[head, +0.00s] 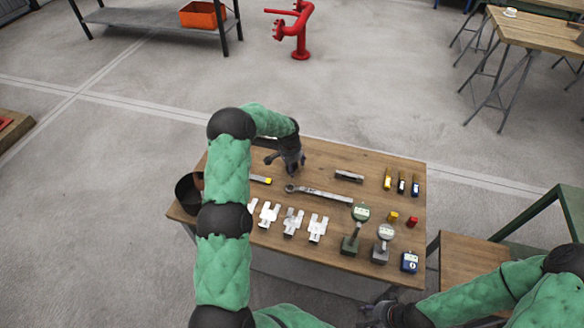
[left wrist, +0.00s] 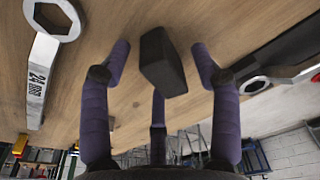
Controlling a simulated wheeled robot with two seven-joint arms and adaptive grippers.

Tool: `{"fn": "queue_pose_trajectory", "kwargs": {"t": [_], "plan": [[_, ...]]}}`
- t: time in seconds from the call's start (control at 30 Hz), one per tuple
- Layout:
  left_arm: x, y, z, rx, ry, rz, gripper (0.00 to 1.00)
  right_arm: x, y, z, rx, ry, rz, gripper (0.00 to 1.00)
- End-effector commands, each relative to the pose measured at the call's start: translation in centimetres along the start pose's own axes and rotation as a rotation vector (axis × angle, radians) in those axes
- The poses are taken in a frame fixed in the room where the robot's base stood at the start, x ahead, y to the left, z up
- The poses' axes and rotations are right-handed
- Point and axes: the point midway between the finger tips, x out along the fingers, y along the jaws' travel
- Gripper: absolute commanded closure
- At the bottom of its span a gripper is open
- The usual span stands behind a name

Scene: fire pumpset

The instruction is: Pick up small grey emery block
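The small emery block (left wrist: 163,62) shows dark grey in the left wrist view, lying on the wooden table top. My left gripper (left wrist: 161,55) is open, with its fingers spread around the block. Gaps show between the block and the left and right fingers, so it is not gripped. In the head view my left gripper (head: 284,165) points down over the back left part of the table, and I cannot make out the block there. My right gripper (head: 376,313) is at the bottom edge of the head view, partly cut off, below the table's front edge.
A long wrench (head: 320,194) lies close in front of my left gripper.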

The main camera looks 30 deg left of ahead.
Motion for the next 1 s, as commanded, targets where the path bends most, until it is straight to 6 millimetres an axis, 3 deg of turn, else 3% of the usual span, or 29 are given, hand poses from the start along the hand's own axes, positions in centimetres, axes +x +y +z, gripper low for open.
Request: {"fn": "queue_pose_trajectory", "kwargs": {"t": [0.03, 0.2, 0.67, 0.87, 1.0], "plan": [[0.0, 0.0, 0.0, 0.000, 0.000, 0.000, 0.54, 0.0, 0.0, 0.0, 0.000, 0.000, 0.000, 0.63], [0.0, 0.0, 0.0, 0.000, -0.001, 0.000, 1.00, 0.0, 0.0, 0.0, 0.000, 0.000, 0.000, 0.63], [-0.7, 0.0, -0.1, 0.000, 0.001, 0.000, 1.00, -0.2, -0.1, 0.0, 0.000, 0.000, 0.000, 0.63], [-3.2, -0.1, -0.5, -0.001, 0.001, -0.001, 1.00, -1.0, -0.3, 0.0, 0.000, 0.000, 0.000, 0.63], [-5.5, 0.9, 0.5, 0.001, -0.001, 0.000, 1.00, -1.8, -0.6, 0.1, 0.000, 0.000, 0.000, 0.63]]}}
